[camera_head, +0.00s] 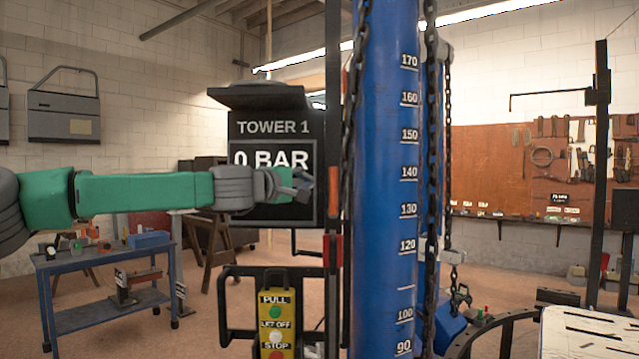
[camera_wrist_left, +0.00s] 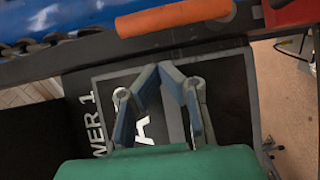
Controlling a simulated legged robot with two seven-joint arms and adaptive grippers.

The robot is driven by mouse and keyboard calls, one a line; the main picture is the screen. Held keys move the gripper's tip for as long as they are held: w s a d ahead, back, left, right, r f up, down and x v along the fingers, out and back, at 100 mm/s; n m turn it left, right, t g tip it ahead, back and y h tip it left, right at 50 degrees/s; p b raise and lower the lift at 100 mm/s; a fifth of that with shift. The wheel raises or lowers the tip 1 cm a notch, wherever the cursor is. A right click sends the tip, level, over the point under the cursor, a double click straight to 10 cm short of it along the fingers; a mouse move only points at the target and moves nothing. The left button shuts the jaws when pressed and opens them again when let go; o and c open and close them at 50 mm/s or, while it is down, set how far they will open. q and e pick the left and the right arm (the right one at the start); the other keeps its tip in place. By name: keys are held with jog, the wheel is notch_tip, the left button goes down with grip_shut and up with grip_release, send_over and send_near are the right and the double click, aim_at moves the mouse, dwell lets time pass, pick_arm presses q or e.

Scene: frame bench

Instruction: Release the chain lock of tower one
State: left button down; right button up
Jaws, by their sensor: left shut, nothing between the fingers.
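The blue tower (camera_head: 386,190) stands upright at centre, marked with a number scale. Dark chains (camera_head: 431,190) hang along it; a chain also crosses the upper left of the left wrist view (camera_wrist_left: 60,38). An orange grip (camera_head: 333,190) and a red part (camera_head: 333,252) sit on the dark upright left of the tower. The orange grip (camera_wrist_left: 175,16) and red part (camera_wrist_left: 290,12) also show in the left wrist view. I cannot tell which part is the chain lock. My left gripper (camera_head: 302,185) is shut and empty, just left of the orange grip and apparently apart from it.
The TOWER 1 display (camera_head: 272,165), reading 0 BAR, is behind my left gripper. A yellow control box (camera_head: 276,315) with PULL, LET OFF and STOP hangs below. A blue workbench (camera_head: 105,265) stands at left. A dark post (camera_head: 602,150) stands at right.

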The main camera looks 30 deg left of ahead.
aim_at(331, 179)
pick_arm(q)
jog(key=shift+m+g, duration=0.4)
jog(key=shift+m, duration=0.2)
jog(key=w+d+p, duration=0.1)
jog(key=w+d+r+p, duration=0.1)
jog(key=d, duration=0.1)
jog(key=shift+w+d+p, duration=0.3)
jog(key=shift+w+p, duration=0.05)
jog(key=shift+p, duration=0.05)
jog(key=shift+w+d+f+p, duration=0.15)
jog(key=shift+d+p, duration=0.05)
jog(key=shift+p, duration=0.1)
jog(key=shift+w+d, duration=0.1)
jog(key=shift+d, duration=0.15)
jog(key=w+d, duration=0.1)
jog(key=w+d+f+b, duration=0.1)
jog(key=d, duration=0.1)
jog(key=w+d+b, duration=0.1)
jog(key=shift+d+f, duration=0.3)
jog(key=shift+f, duration=0.05)
jog(key=shift+d+f, duration=0.1)
